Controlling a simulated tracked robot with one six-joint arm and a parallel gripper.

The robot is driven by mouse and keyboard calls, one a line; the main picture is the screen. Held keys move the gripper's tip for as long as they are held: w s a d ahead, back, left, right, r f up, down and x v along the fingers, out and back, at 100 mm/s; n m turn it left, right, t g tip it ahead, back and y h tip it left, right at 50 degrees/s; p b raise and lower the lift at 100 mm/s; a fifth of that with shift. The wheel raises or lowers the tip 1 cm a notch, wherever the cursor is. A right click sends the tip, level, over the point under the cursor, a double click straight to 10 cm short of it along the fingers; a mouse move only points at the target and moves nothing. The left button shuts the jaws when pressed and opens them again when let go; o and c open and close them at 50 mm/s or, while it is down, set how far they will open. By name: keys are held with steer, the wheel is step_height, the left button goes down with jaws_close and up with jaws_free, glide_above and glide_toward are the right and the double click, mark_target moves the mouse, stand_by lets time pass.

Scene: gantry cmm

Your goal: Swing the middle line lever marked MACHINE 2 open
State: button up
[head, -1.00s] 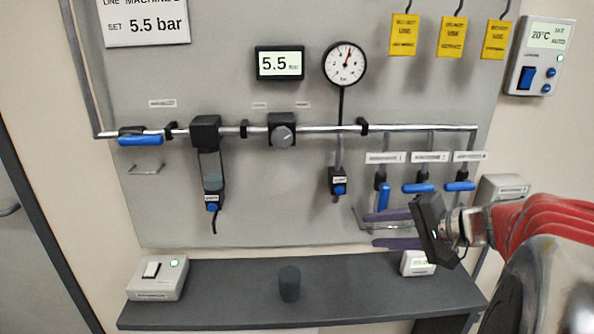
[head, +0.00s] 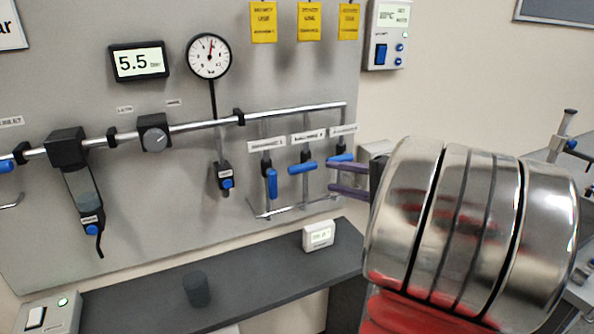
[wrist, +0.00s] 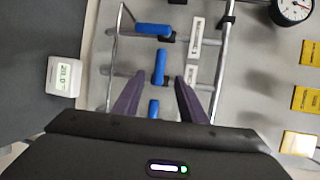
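Three blue line levers sit on drop pipes on the grey panel. The middle lever (head: 302,167), under the middle label, lies crosswise to its pipe. The left lever (head: 271,184) hangs along its pipe; the right lever (head: 341,158) lies crosswise. My gripper (head: 331,177) is open and empty, its purple fingers pointing left from the right side of the levers. In the wrist view, the middle lever (wrist: 159,66) lies just ahead of the gap between my fingertips (wrist: 159,79). The right lever (wrist: 154,109) shows between the fingers, and the left lever (wrist: 153,29) is farther up. Contact cannot be seen.
A pipe rack (head: 300,206) runs below the levers. A white display box (head: 318,236) and a dark cylinder (head: 196,289) stand on the shelf (head: 250,287). Yellow tags (head: 310,22) and a gauge (head: 208,56) are above. Open space lies before the panel.

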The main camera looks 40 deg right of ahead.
mark_target(302, 170)
steer(key=x, duration=1.3)
steer(key=shift+w+a, duration=0.1)
steer(key=shift+w, duration=0.15)
steer(key=shift+c, duration=0.2)
steer(key=shift+f, duration=0.1)
jaws_close()
